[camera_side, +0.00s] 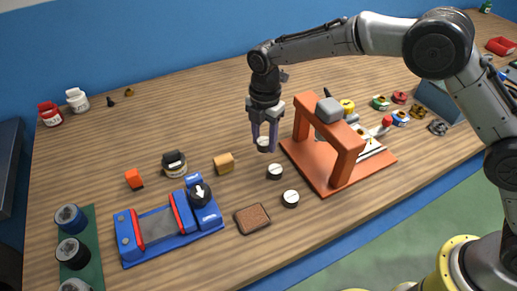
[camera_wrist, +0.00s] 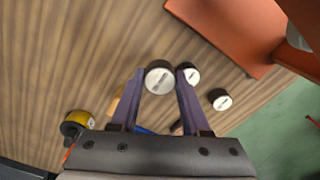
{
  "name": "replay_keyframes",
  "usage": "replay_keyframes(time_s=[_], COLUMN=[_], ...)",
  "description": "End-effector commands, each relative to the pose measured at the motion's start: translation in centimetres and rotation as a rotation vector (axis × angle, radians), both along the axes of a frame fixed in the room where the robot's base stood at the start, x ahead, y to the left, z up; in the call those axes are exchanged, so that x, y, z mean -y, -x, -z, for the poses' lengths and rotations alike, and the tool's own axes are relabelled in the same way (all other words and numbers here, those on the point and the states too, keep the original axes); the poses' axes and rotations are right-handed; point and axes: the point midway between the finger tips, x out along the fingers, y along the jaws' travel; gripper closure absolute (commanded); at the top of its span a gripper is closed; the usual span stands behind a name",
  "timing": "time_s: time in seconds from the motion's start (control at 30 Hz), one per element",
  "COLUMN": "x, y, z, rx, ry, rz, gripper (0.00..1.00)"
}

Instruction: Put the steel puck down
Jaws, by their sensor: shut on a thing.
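My gripper (camera_side: 265,132) is shut on a steel puck (camera_side: 263,144) with a dark side and a bright top. In the side view it hangs at the fingertips, seemingly above the wooden table, left of the orange press. In the wrist view the held puck (camera_wrist: 159,78) sits between the purple fingers of my gripper (camera_wrist: 161,75) and looks larger than two similar pucks. Those two stand on the table in front of my gripper: a nearer-to-gripper puck (camera_side: 275,172) and a puck closer to the front edge (camera_side: 290,199).
The orange press frame (camera_side: 308,115) on its plate stands close at the right. Bare wood (camera_side: 190,115) lies behind.

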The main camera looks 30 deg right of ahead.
Motion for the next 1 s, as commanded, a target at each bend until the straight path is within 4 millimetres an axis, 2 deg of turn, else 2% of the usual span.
replay_keyframes(time_s=[0.1,0.33,0.57,0.97,1.0], x=[-0.4,-0.8,-0.8,-0.8,-0.8], y=[-0.9,-1.7,-1.6,-1.6,-1.6], z=[1.0,2.1,5.0,5.4,5.4], rx=[0.003,0.001,0.001,0.002,0.0], ry=[-0.001,0.0,0.0,-0.001,0.0], rz=[0.0,0.0,0.0,0.0,0.0], gripper=[1.0,1.0,1.0,1.0,0.47])
